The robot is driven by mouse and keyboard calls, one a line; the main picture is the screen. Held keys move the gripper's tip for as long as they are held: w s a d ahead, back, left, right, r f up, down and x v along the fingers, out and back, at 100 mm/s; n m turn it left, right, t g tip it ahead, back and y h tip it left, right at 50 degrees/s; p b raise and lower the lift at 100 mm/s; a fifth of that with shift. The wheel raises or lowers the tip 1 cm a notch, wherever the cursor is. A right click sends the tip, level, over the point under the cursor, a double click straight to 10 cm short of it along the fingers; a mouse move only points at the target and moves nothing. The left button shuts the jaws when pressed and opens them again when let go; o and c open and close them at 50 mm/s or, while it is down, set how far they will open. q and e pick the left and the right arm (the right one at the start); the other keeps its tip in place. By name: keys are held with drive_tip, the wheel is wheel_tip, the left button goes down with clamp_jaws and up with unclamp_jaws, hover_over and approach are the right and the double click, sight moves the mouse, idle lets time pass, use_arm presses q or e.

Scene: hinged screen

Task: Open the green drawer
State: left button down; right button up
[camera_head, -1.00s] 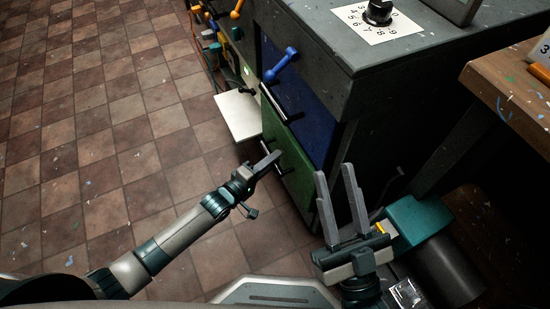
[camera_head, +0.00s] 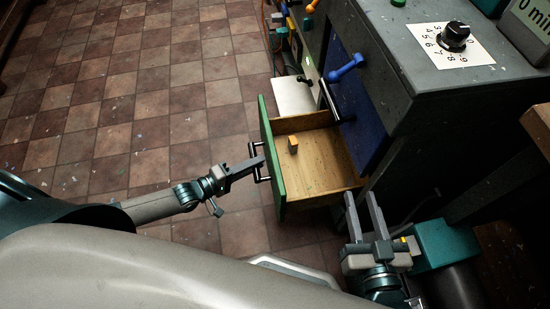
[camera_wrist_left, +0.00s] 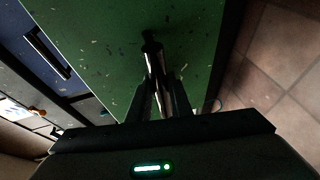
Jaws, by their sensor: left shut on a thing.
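The green drawer (camera_head: 272,150) is pulled well out of the grey cabinet, and its wooden inside shows. A small orange-brown block (camera_head: 293,143) lies in it. My left gripper (camera_head: 258,163) is shut on the dark bar handle on the drawer's green front. In the left wrist view the green front (camera_wrist_left: 110,50) fills the upper middle, and the left gripper (camera_wrist_left: 160,75) reaches to the handle (camera_wrist_left: 152,45).
A blue drawer (camera_head: 357,110) with a dark handle and a blue lever (camera_head: 345,69) are on the cabinet beside the green drawer. A black dial (camera_head: 455,36) sits on the cabinet top. A white panel (camera_head: 293,95) stands out behind. The tiled floor at left is clear.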

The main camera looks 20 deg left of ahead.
use_arm(q)
drive_tip(key=s+a, duration=0.1)
drive_tip(key=a, duration=0.2)
drive_tip(key=shift+s, duration=0.35)
use_arm(e)
drive_tip(key=shift+f, duration=0.15)
use_arm(q)
drive_tip(key=shift+d, duration=0.1)
drive_tip(key=c, duration=1.6)
unclamp_jaws()
drive_tip(key=shift+s, duration=0.1)
